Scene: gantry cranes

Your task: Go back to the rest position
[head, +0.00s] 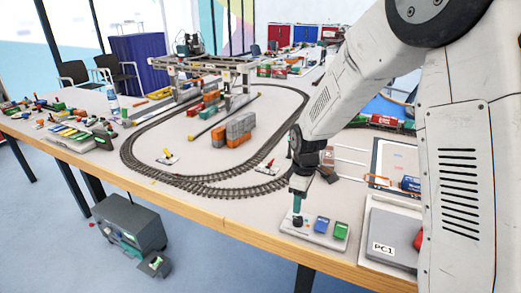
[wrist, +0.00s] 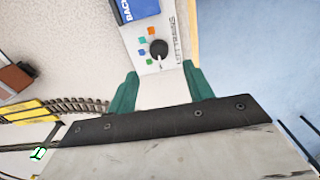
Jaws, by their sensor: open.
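My gripper (head: 298,203) points down over the left end of a white control panel (head: 316,239) at the table's front edge. In the wrist view its two teal fingers (wrist: 160,84) are spread apart with nothing between them. A black round knob (wrist: 158,48) on the panel lies just beyond the fingertips, apart from them. The panel also carries a blue button (head: 321,224) and a green button (head: 341,231). The blue one, lettered "BACK", shows at the top of the wrist view (wrist: 141,8).
A grey box (head: 389,241) labelled PC1 stands right of the panel. A small signal (head: 267,167) stands left of my arm. The floor lies beyond the table edge.

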